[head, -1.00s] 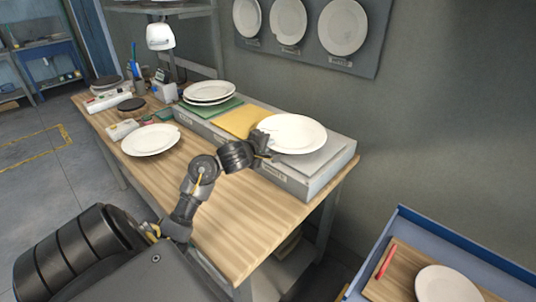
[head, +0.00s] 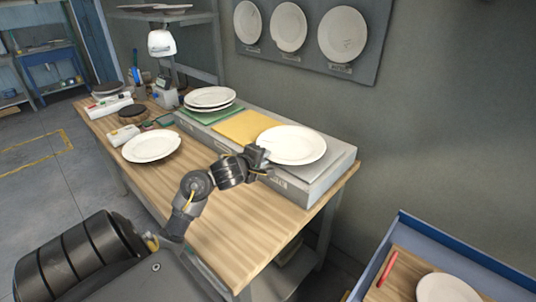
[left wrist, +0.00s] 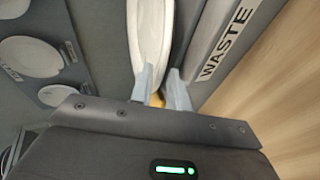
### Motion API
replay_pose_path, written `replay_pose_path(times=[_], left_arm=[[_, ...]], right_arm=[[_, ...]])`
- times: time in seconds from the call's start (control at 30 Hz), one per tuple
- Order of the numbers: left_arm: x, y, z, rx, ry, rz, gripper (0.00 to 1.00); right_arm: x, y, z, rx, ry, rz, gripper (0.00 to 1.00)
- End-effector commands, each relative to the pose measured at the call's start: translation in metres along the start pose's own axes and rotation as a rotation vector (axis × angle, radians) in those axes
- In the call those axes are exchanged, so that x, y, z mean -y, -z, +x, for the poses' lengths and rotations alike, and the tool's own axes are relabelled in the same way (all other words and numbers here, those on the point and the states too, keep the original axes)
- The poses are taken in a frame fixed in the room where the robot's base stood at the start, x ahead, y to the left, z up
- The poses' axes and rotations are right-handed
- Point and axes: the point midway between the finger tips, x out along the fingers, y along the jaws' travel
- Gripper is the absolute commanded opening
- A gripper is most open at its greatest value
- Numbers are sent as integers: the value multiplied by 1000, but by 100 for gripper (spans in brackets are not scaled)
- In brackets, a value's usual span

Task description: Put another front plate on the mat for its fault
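A white plate (head: 291,145) lies level at the right end of the long grey platform, over the grey section. My left gripper (head: 260,160) is at its near left rim. In the left wrist view the rim of the plate (left wrist: 150,35) runs down between the fingers (left wrist: 163,80), which look closed on it. The yellow mat (head: 240,128) is left of this plate and bare in front. The green mat (head: 190,115) bears a stack of white plates (head: 210,98). Another plate (head: 151,146) lies on the wooden table in front. My right gripper is out of view.
The platform's front reads WASTE (left wrist: 222,50) in the wrist view. A wall board (head: 372,62) shows 3 sample plates. A lamp (head: 161,43) and small tools stand at the table's far left. A blue-edged tray (head: 465,240) with a plate (head: 447,288) and red pen (head: 387,268) is lower right. The table's near right part is clear.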

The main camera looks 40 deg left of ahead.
Motion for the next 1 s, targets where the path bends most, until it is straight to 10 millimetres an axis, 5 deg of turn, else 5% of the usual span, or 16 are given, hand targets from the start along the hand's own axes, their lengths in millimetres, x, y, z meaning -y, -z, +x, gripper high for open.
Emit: replay_pose_path(times=[0.2, 0.4, 1.0], left_arm=[[-4, 1, -50, 0, 3, 4, 18], [-2, 0, -80, 0, 2, 2, 18], [0, 0, -90, 0, 0, 0, 18]], right_arm=[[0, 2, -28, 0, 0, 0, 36], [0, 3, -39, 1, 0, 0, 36], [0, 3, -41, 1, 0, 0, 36]])
